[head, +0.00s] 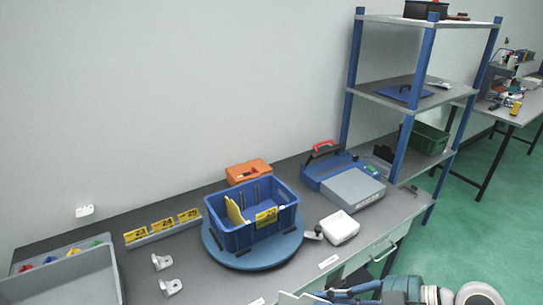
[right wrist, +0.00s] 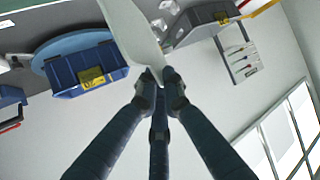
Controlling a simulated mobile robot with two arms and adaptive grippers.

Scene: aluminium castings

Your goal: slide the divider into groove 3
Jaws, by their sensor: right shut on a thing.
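The blue bin (head: 233,239) stands upright on a round blue turntable (head: 212,245) on the grey bench. A yellow divider (head: 234,209) stands slightly tilted inside its left part. A yellow label (head: 266,217) is on the front wall. Dark upright lines mark the back inner wall; groove numbers are too small to read. My right gripper (head: 335,296) is at the bottom edge, in front of the bench. In the right wrist view its fingers (right wrist: 160,82) are shut on a pale divider (right wrist: 135,35), clear of the bin (right wrist: 66,75). My left gripper is not in view.
A white tray (head: 341,228) and a dark-handled item are right of the turntable. A blue case (head: 318,171) and an orange box (head: 249,172) stand behind. Metal brackets (head: 161,262), a yellow-labelled rack (head: 163,235) and a grey tray (head: 75,283) lie left.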

